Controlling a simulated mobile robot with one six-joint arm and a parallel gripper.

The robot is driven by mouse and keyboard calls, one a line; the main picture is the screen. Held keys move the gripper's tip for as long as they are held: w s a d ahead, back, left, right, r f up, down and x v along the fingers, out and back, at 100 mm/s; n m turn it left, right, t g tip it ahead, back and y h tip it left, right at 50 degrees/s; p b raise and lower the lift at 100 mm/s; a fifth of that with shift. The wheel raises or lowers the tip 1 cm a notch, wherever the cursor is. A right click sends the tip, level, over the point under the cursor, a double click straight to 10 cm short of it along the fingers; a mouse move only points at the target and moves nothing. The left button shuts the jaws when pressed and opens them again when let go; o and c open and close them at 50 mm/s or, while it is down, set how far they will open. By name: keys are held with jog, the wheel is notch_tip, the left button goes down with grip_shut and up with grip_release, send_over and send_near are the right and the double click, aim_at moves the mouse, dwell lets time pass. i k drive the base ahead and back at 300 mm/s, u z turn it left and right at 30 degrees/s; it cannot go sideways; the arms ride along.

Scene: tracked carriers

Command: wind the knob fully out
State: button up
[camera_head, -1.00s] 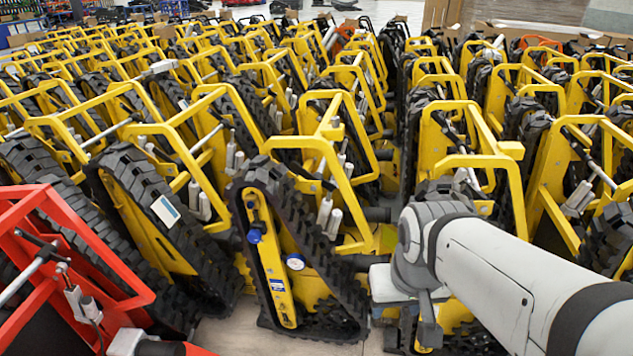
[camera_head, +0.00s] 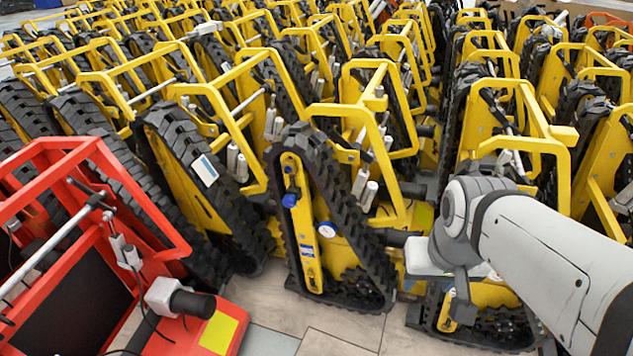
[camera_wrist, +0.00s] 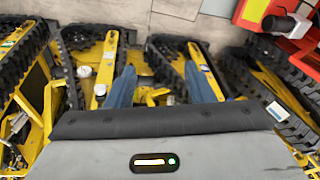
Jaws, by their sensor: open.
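Knob-like round parts sit on the yellow plate of the middle tracked carrier (camera_head: 309,215). They are a blue knob (camera_head: 289,200) and a white-faced cap with a blue edge (camera_head: 327,230). I cannot tell which is the task's knob. In the wrist view, a white cap (camera_wrist: 84,71) and a pale round cap (camera_wrist: 100,90) show on the carrier at left. My gripper (camera_wrist: 160,84) is open and empty, its two blue-grey fingers apart above the carriers, touching no cap that I can see.
A red carrier frame (camera_head: 100,150) stands at the left, with a dark cylinder (camera_head: 192,303) at its front. Yellow tracked carriers stand in tight rows behind and at the right. Bare floor tiles (camera_head: 320,322) show in front of the middle carrier.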

aim_at(289, 200)
jog(key=k, duration=1.15)
jog(key=u, duration=0.4)
jog(key=i, duration=2.1)
jog(key=z, duration=0.75)
jog(key=k, duration=0.65)
jog(key=z, duration=0.2)
jog(key=i, duration=0.6)
jog(key=u, duration=0.15)
